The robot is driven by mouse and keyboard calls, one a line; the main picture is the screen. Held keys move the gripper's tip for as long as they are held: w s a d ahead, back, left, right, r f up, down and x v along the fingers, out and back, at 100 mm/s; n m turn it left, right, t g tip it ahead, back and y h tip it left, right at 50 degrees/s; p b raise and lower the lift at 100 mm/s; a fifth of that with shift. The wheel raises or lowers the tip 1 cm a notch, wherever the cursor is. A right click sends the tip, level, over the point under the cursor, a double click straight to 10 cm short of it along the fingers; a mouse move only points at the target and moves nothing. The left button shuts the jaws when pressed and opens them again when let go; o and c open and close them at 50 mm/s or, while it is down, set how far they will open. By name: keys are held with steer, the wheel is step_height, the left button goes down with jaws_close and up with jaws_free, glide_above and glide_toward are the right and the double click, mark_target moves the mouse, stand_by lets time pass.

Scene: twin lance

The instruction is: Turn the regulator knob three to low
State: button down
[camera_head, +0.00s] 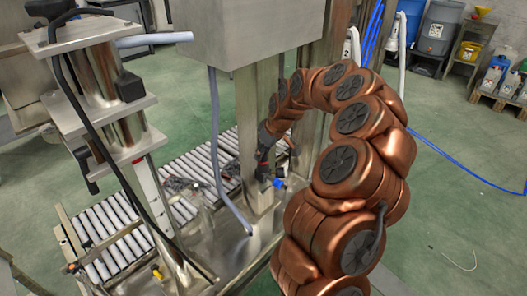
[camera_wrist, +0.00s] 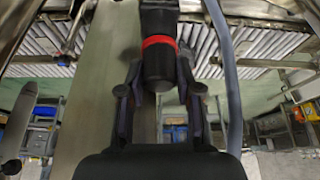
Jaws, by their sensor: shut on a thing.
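The regulator knob (camera_wrist: 158,68) is a black cylinder with a red band around it, upright in the upper middle of the wrist view. In the camera_head view the knob (camera_head: 262,171) is small and dark beside the metal post. My gripper (camera_wrist: 160,82) has one dark finger on each side of the knob and is shut on it. In the camera_head view my gripper (camera_head: 267,143) is at the end of my copper arm, partly hidden by the post and arm. No number or setting mark on the knob is readable.
A metal post (camera_head: 255,110) stands close to the knob. A grey hose (camera_head: 217,140) hangs to its left. A roller conveyor (camera_head: 200,160) lies behind. A small blue part (camera_head: 278,183) is just below the gripper. Green floor (camera_head: 440,215) is open to the right.

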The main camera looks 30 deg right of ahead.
steer(key=c, duration=0.8)
jaws_free()
steer(key=shift+o, duration=0.2)
steer(key=shift+r, duration=0.1)
steer(key=v, duration=1.2)
steer(key=shift+c, duration=0.2)
